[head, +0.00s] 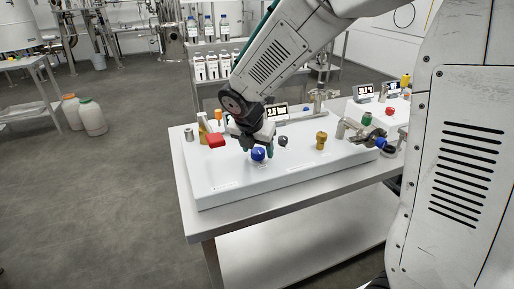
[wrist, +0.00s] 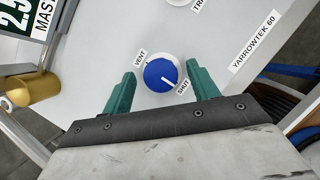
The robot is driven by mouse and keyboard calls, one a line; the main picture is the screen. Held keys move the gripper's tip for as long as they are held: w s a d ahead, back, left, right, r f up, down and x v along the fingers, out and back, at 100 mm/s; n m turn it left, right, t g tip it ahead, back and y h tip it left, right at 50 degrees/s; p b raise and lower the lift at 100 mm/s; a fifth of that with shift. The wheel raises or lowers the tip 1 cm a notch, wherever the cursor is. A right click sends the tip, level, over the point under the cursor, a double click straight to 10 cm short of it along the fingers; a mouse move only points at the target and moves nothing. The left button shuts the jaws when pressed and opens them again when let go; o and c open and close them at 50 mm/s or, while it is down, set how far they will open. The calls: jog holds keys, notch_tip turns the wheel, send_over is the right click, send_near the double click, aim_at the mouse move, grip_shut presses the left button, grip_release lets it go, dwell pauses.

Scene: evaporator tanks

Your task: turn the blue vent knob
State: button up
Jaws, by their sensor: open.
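The blue vent knob (head: 258,154) sits on the white panel's top face, near its front edge. In the wrist view the blue knob (wrist: 161,74) has a white pointer line that points down and right, close to the SHUT label (wrist: 184,88). The VENT label (wrist: 140,57) is at its upper left. My gripper (wrist: 163,88) is open, with one green finger on each side of the knob and gaps visible between fingers and knob. In the head view my gripper (head: 256,146) is over the knob from above; whether it touches is hidden.
On the white panel (head: 225,188) are a red part (head: 216,140), a dark knob (head: 283,141), a brass fitting (head: 321,140) and a small display (head: 277,111). A metal valve with a blue part (head: 381,143) is at the right end. Open floor lies left of the table.

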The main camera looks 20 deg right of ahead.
jog(key=c, duration=1)
